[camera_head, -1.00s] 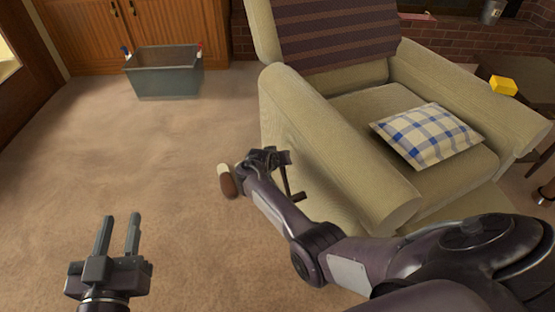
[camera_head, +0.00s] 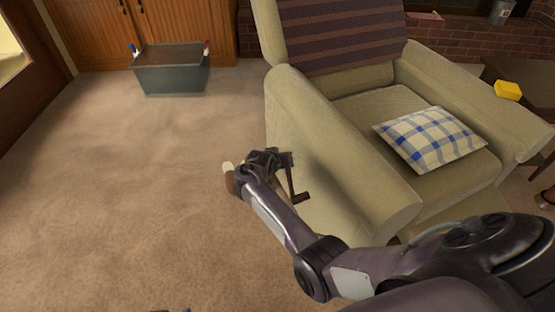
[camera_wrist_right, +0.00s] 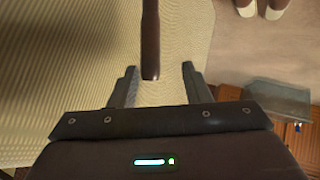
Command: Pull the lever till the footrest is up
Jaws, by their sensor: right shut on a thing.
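The lever (camera_head: 295,184) is a dark brown bar on the left side of the green armchair (camera_head: 325,140). It also shows in the right wrist view (camera_wrist_right: 150,45), coming down from the top between the fingers. Only the fingertips of my left gripper (camera_head: 172,310) show at the bottom edge, apart and empty.
Slippers (camera_head: 229,182) lie on the carpet just left of my right gripper. A checked cushion (camera_head: 430,138) rests on the seat. A grey bin (camera_head: 172,78) stands by the wooden cabinet. A yellow block (camera_head: 507,90) sits on the right side. The carpet at left is clear.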

